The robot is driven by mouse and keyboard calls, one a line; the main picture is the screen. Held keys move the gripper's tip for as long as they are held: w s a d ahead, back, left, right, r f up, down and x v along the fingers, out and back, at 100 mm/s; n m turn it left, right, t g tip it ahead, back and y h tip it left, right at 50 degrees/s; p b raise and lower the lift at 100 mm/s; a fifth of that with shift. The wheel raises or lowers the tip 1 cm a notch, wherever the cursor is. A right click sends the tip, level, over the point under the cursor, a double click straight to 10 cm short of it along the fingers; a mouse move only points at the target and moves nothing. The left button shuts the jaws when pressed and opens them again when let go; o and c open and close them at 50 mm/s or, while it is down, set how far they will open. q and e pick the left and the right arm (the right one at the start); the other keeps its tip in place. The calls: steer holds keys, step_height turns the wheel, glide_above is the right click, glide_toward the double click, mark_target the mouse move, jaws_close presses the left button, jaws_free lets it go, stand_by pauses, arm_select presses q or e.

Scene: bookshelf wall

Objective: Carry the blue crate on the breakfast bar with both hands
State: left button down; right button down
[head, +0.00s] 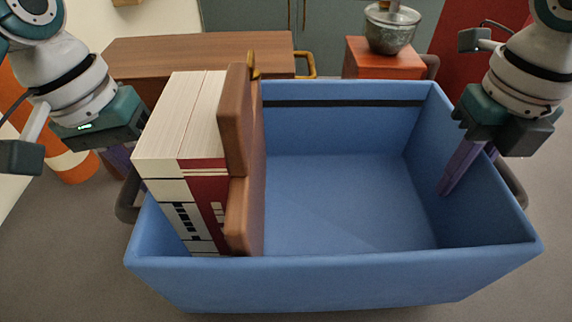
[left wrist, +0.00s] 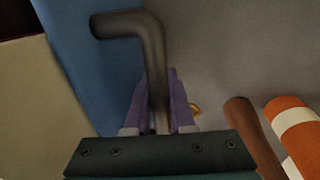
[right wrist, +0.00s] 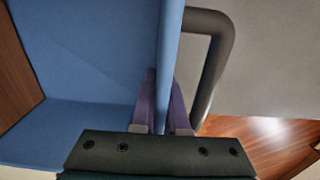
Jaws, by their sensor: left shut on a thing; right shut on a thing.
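The blue crate (head: 340,275) is in front of me in the head view, roughly level above a grey floor. Against its left side stand thick books (head: 180,120) with white and dark red covers, beside a brown wooden piece (head: 236,150). The rest of its inside is empty. My left gripper (head: 118,160) is at the crate's left side; the left wrist view shows its purple fingers shut on the dark side handle (left wrist: 155,60). My right gripper (head: 460,165) straddles the right wall (right wrist: 170,45), shut on it, with the other dark handle (right wrist: 218,50) just outside the fingers.
A brown wooden top (head: 200,52) stands behind the crate at left. A metal pot (head: 390,30) sits on an orange-red block (head: 384,60) behind it. Grey-green cabinet doors (head: 255,22) close off the back. An orange and white object (head: 72,165) is at far left.

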mark_target(429, 214)
arm_select(q)
steer(key=shift+w, duration=0.1)
